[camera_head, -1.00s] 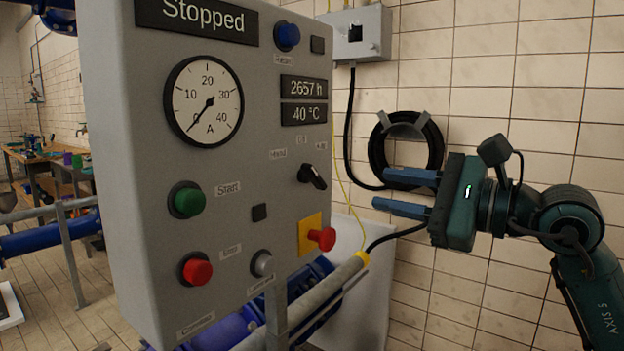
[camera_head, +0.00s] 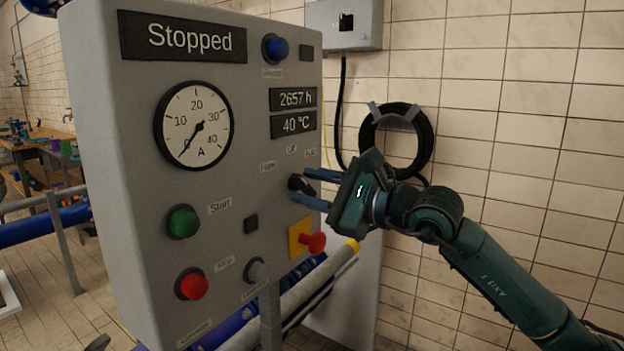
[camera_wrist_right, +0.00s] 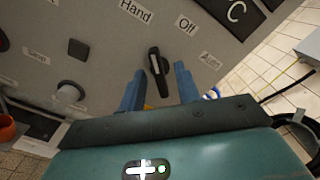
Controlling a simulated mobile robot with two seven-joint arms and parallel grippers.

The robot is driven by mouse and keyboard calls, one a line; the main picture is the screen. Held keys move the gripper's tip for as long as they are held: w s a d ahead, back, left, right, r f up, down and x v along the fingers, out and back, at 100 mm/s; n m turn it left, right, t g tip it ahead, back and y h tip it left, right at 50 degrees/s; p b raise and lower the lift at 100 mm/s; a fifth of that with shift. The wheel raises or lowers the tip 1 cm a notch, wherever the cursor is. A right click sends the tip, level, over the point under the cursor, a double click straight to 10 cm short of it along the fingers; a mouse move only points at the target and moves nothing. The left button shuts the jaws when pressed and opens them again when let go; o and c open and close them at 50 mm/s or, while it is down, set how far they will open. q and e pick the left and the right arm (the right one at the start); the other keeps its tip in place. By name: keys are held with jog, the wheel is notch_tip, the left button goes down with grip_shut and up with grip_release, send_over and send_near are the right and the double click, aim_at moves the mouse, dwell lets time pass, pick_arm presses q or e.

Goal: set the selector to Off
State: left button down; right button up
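The selector (camera_head: 298,184) is a black knob on the grey control panel (camera_head: 130,110), below the 40 °C display. In the right wrist view the selector (camera_wrist_right: 158,72) has a white line on its upper end, which points roughly toward the Hand label (camera_wrist_right: 135,10). The Off label (camera_wrist_right: 187,27) is up and to the right of it. My right gripper (camera_head: 304,187) is at the selector. In the wrist view its two blue fingers (camera_wrist_right: 160,82) are open, one on each side of the knob, with gaps visible. My left gripper is not in view.
A red mushroom button (camera_head: 312,242) on a yellow plate sits just below my right gripper. Green (camera_head: 183,222) and red (camera_head: 193,286) buttons are farther left. A coiled black hose (camera_head: 425,150) hangs on the tiled wall behind my arm. A pipe (camera_head: 300,297) runs below the panel.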

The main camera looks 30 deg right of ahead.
jog(key=shift+w, duration=0.15)
jog(key=shift+c, duration=0.5)
grip_shut()
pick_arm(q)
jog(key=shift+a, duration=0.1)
